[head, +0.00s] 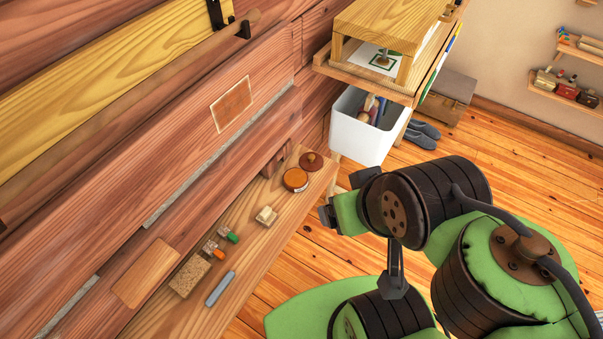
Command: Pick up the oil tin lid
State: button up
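A dark red-brown round lid with a small knob (311,161) lies near the far end of the wooden shelf along the wall; it looks like the oil tin lid. Just in front of it stands a low round tin with an orange-brown top (295,179), close beside the lid. My gripper (327,214) is at the end of my green and black arm, to the right of the shelf and nearer than the lid, apart from both. Its fingers are small and partly hidden by the wrist, so I cannot tell whether it is open.
The shelf (247,252) also holds a pale block (266,215), small bottles with green and orange caps (229,236), a cork-like block (190,275) and a grey-blue bar (220,289). A white bin (357,137) stands beyond, under a wooden table (343,72). Open floor lies right.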

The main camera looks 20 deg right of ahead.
aim_at(310, 161)
jog(key=i+l+u, duration=0.2)
jog(key=u, duration=0.25)
jog(key=i+l+u, duration=0.6)
jog(key=l+u, duration=0.25)
jog(key=j, duration=0.1)
